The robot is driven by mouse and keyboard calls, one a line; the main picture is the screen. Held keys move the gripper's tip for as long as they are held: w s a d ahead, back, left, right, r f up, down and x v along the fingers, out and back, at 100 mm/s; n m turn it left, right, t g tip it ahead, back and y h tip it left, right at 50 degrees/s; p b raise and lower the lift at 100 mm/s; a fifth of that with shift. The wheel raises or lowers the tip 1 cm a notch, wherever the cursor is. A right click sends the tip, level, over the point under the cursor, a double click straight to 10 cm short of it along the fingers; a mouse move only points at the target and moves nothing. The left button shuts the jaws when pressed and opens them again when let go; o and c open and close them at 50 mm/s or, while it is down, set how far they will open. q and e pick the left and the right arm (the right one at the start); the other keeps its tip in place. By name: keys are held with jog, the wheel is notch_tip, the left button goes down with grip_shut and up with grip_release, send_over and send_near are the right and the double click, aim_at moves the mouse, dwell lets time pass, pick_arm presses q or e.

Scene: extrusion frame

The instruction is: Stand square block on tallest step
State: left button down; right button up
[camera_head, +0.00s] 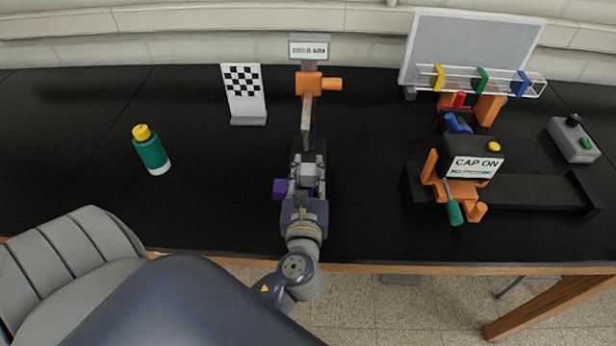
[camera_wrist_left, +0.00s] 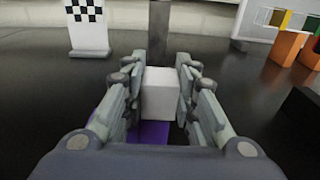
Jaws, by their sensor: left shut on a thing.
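My left gripper (camera_head: 308,176) reaches in over the middle of the black table. Its fingers, also in the left wrist view (camera_wrist_left: 160,98), are shut on a pale grey-white square block (camera_wrist_left: 160,88), one on each side. The block also shows in the head view (camera_head: 309,170). A purple piece (camera_head: 280,188) lies below and to the left of the gripper. It shows partly under the block in the left wrist view (camera_wrist_left: 152,132), and most of it is hidden. I cannot make out a set of steps. My right gripper is not in view.
A post with an orange clamp (camera_head: 310,83) and label stands beyond the gripper. A checkered board (camera_head: 245,92) and a green bottle (camera_head: 151,152) stand left. An orange-and-black fixture (camera_head: 468,170) and a grey control box (camera_head: 573,140) stand right. The table's left part is mostly clear.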

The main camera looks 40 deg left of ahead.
pick_arm(q)
jog(key=shift+r, duration=0.1)
jog(key=shift+f, duration=0.2)
jog(key=c, duration=1.3)
grip_release()
jog(key=shift+r, duration=0.25)
jog(key=b+v, duration=0.2)
jog(key=v, duration=0.9)
jog(key=shift+s+d+f+b, duration=0.1)
jog(key=shift+s+f+b, duration=0.05)
jog(key=shift+s+b, duration=0.15)
jog(key=shift+s+d, duration=0.15)
jog(key=shift+s, duration=0.05)
